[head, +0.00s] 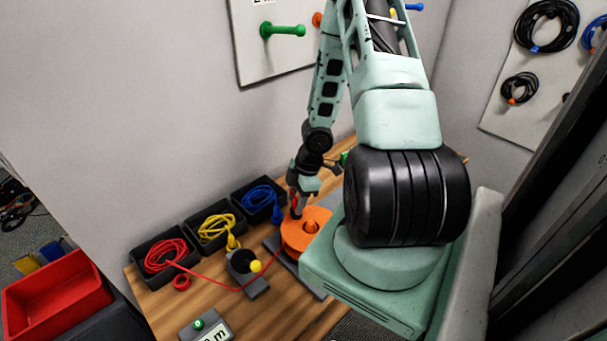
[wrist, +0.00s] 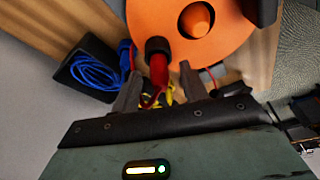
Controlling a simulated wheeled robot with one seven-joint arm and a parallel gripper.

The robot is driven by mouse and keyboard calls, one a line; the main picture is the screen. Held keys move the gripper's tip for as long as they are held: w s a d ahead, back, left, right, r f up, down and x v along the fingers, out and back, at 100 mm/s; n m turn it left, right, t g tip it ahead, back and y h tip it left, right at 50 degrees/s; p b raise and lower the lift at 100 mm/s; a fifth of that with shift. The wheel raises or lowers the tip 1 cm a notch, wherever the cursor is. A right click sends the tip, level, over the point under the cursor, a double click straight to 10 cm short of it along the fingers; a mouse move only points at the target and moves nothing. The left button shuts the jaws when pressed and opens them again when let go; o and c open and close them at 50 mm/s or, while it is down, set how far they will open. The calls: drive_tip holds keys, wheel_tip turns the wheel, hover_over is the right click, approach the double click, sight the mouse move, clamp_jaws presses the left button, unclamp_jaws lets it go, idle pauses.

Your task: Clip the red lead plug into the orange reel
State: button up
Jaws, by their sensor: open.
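The orange reel (head: 318,216) with a raised centre knob lies flat on a dark base on the bench. It fills the top of the wrist view (wrist: 185,12). The red lead plug (wrist: 158,70) has its dark end against the reel's flange, near the rim; I cannot tell how firmly it is seated. My gripper (wrist: 160,74) is open, with one finger on each side of the red plug and gaps between. In the head view my gripper (head: 301,189) is above the reel's back-left edge. The red lead (head: 215,279) runs from a black bin towards the reel.
Black bins hold red (head: 163,256), yellow (head: 216,229) and blue (head: 259,197) cables left of the reel. A small grey device with a yellow knob (head: 256,266) stands near the red lead. A grey box with a green button (head: 198,324) is at the front edge.

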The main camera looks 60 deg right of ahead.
drive_tip(key=p+v, duration=1.2)
drive_tip(key=v, duration=0.4)
drive_tip(key=shift+r+p, duration=0.35)
drive_tip(key=shift+r, duration=0.05)
drive_tip(key=w+a+r+m+t+h+b, duration=0.1)
drive_tip(key=w+a+r+h+b, duration=0.2)
drive_tip(key=w+a+b, duration=0.75)
drive_tip(key=s+a+r+m+b, duration=0.2)
drive_tip(key=s+a+b, duration=0.1)
drive_tip(key=a, duration=1.4)
drive_tip(key=s+a+g+y+b, duration=0.1)
drive_tip(key=s+a+b, duration=0.4)
drive_tip(key=s+a, duration=0.8)
drive_tip(key=s+g, duration=0.1)
drive_tip(key=s, duration=0.2)
drive_tip(key=shift+s+a+r+g, duration=0.15)
drive_tip(key=shift+a+r+g, duration=0.05)
drive_tip(key=shift+r+g, duration=0.2)
drive_tip(key=shift+d, duration=0.1)
